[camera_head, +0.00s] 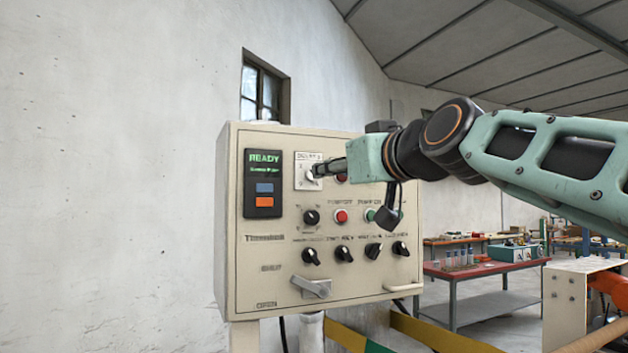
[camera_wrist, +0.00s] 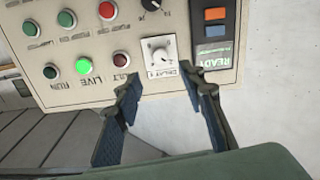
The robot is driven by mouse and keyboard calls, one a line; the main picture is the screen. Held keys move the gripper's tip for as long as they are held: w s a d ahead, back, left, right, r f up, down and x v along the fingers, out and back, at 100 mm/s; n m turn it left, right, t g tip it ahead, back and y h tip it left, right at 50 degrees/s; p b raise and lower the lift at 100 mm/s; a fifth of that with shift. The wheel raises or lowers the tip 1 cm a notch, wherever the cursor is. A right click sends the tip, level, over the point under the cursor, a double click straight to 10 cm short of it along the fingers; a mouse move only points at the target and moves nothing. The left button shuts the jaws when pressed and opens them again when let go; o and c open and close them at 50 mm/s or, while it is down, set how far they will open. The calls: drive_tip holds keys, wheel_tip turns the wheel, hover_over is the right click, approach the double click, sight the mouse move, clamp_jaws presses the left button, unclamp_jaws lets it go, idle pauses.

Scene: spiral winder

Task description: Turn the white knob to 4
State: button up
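The white knob (camera_head: 311,174) sits on a small white scale plate (camera_head: 301,183) in the upper part of the beige control panel (camera_head: 270,220). It also shows in the wrist view (camera_wrist: 160,56), upside down, just beyond my fingertips. My gripper (camera_wrist: 165,78) is open, with its two dark fingers apart on either side of the plate's lower edge in the wrist view and nothing between them. In the head view my gripper (camera_head: 320,170) reaches in from the right and its fingertips overlap the knob's right side. I cannot tell whether they touch. The knob's setting is too small to read.
A READY display (camera_head: 263,160) with blue and orange buttons is left of the knob. Below are a black knob (camera_head: 311,217), a red button (camera_head: 341,216) and several black switches. A grey handle (camera_head: 312,287) juts out lower down. A red table (camera_head: 480,268) stands behind, right.

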sight(311, 175)
drive_tip(key=p+x, duration=0.4)
drive_tip(key=x, duration=0.6)
drive_tip(key=shift+w, duration=0.1)
idle(0.4)
drive_tip(key=shift+f, duration=0.1)
drive_tip(key=shift+c, duration=0.4)
clamp_jaws()
